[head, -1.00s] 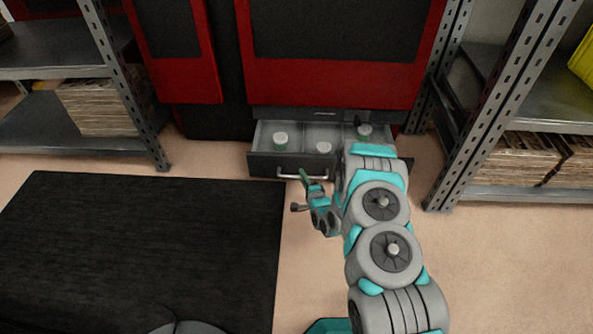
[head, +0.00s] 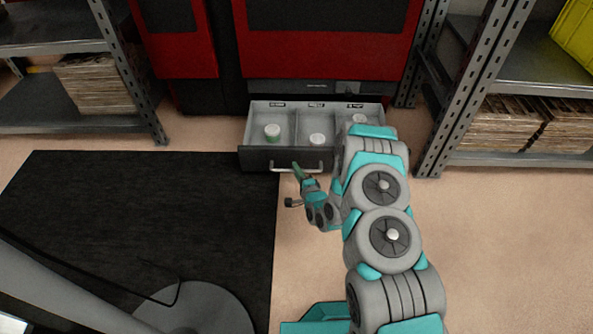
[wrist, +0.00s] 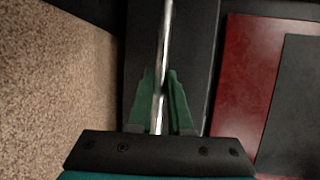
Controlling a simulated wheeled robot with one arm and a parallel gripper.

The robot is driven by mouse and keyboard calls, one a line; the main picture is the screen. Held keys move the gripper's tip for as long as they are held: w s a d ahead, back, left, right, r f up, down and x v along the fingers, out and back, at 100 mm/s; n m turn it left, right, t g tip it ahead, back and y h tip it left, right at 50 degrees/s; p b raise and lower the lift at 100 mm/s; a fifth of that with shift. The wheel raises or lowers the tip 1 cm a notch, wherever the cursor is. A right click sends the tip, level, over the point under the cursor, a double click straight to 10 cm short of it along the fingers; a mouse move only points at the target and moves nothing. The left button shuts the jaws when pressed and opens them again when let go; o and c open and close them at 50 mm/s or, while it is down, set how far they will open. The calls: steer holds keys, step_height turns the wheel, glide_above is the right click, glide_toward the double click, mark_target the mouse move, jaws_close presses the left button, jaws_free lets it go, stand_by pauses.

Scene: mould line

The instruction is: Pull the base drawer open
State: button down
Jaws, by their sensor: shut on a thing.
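The base drawer (head: 258,159) is pulled well out from the bottom of the red and black machine, and its inside shows from above in the head view. It has a dark front and pale compartments, with small white-topped jars (head: 272,131) standing in them. My gripper (head: 298,171) is at the metal bar handle (head: 283,169) on the drawer front. In the wrist view the green fingers (wrist: 160,100) are closed around the handle bar (wrist: 166,35). My arm hides the right part of the drawer.
A red and black machine (head: 325,42) stands behind the drawer. Metal shelf racks stand on the left (head: 128,75) and right (head: 470,85), holding stacked boards. A black mat (head: 130,215) lies on the floor at left. Bare floor shows right of my arm.

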steer(key=c, duration=0.8)
jaws_free()
steer(key=shift+c, duration=0.2)
steer(key=p+v, duration=0.1)
steer(key=v, duration=0.6)
steer(key=shift+s, duration=0.4)
steer(key=shift+d+r, duration=0.1)
